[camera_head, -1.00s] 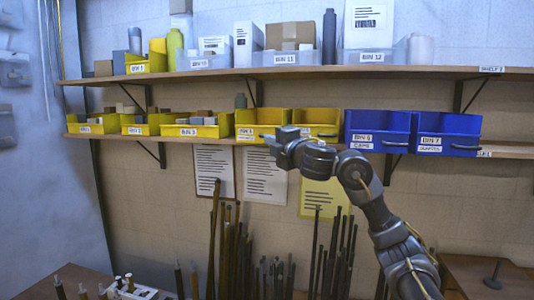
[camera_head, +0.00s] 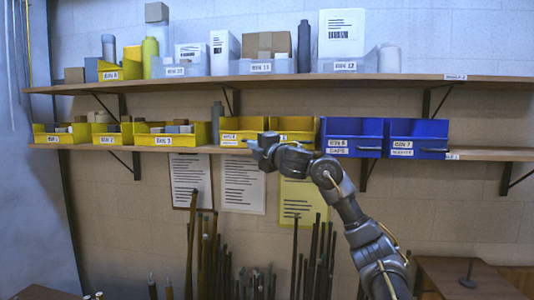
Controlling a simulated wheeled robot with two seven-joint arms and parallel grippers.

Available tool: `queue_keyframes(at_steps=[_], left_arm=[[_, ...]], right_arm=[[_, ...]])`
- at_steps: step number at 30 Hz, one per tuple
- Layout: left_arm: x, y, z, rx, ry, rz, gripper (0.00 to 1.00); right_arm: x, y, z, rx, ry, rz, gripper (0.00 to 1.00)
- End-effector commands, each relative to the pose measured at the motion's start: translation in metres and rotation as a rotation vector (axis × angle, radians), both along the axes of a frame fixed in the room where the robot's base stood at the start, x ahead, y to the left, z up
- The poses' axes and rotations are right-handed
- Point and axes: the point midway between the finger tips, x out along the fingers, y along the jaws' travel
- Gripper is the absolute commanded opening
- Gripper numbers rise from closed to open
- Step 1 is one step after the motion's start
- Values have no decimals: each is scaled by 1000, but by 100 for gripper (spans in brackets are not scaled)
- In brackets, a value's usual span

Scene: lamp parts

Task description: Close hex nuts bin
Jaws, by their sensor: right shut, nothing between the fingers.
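Several open-topped bins stand on the lower shelf. Two yellow ones are near my right gripper: one left of it (camera_head: 230,125) and one to its right (camera_head: 302,125). Two blue bins, labelled BIN 6 (camera_head: 372,128) and BIN 7 (camera_head: 431,129), stand to the right. I cannot read which bin is for hex nuts. My right gripper (camera_head: 256,148) is shut and empty at the shelf's front edge, in front of the meeting point of the two yellow bins. It hides part of their fronts, so contact cannot be told. My left gripper is not in view.
The lower shelf (camera_head: 485,153) and upper shelf (camera_head: 410,82) run along the wall; the upper one holds more bins and boxes. Papers (camera_head: 244,185) hang below. Dark rods (camera_head: 200,255) stand upright under the shelf. A brown table (camera_head: 450,285) is at lower right.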

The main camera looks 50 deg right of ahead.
Motion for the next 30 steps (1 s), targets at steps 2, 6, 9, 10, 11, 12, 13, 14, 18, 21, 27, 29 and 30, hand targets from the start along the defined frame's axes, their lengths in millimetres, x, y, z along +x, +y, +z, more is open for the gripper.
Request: queue_keyframes(at_steps=[2,6,9,10,11,12,13,14,18,21,27,29,30], left_arm=[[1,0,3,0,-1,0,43],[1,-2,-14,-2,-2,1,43],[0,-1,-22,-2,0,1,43],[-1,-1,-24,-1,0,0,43],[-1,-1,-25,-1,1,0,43],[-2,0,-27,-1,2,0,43],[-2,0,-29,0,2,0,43],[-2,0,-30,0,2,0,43],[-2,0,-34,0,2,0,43],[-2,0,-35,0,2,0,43],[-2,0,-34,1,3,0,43],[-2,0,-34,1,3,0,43],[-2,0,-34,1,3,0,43]], right_arm=[[0,22,0,-7,-1,15,0],[-26,36,-10,-13,-3,17,0],[-49,40,-12,-12,-2,17,0],[-56,41,-13,-13,-1,15,0],[-62,42,-13,-11,-3,15,0],[-69,43,-14,-11,-2,15,0],[-74,44,-15,-11,-1,14,0],[-79,45,-15,-11,0,15,0],[-94,48,-15,-7,-1,15,0],[-98,49,-16,-6,0,17,0],[-99,50,-15,-4,1,18,0],[-99,50,-15,-4,1,18,0],[-99,50,-15,-4,1,18,0]])
